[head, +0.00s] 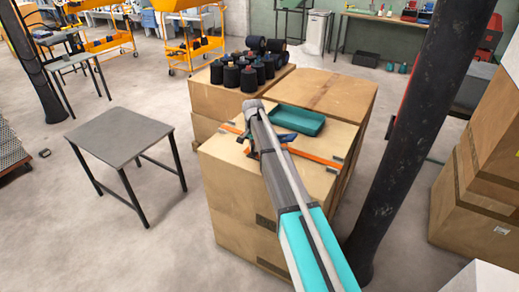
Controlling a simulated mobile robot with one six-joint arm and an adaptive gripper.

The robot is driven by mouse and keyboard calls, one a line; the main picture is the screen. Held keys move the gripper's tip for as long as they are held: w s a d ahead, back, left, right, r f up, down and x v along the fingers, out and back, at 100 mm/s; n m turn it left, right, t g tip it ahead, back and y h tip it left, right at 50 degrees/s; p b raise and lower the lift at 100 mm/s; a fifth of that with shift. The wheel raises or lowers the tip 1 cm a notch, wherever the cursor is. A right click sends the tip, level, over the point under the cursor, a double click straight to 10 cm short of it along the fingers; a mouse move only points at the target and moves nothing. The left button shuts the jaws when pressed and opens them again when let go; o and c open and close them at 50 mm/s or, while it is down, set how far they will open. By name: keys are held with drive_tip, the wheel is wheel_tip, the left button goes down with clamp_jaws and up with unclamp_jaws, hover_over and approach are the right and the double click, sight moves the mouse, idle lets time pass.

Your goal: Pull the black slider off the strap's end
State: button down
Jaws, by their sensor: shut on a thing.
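The orange strap (315,157) lies across the top of the front cardboard box, in front of the teal tray. My gripper (248,148) is low over the left part of the strap, at the box top. It is shut on a small dark piece there, which looks like the black slider (240,139). The fingers and my arm hide most of it, so how it sits on the strap is unclear.
The teal tray (296,120) stands just behind the strap. Several dark spools (249,80) stand on a box behind. A dark post (415,130) rises close on the right. A grey table (120,134) stands left, with free floor around it.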

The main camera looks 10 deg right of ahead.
drive_tip(key=shift+w+a, duration=0.15)
drive_tip(key=c, duration=0.7)
unclamp_jaws()
drive_tip(key=shift+r, duration=0.1)
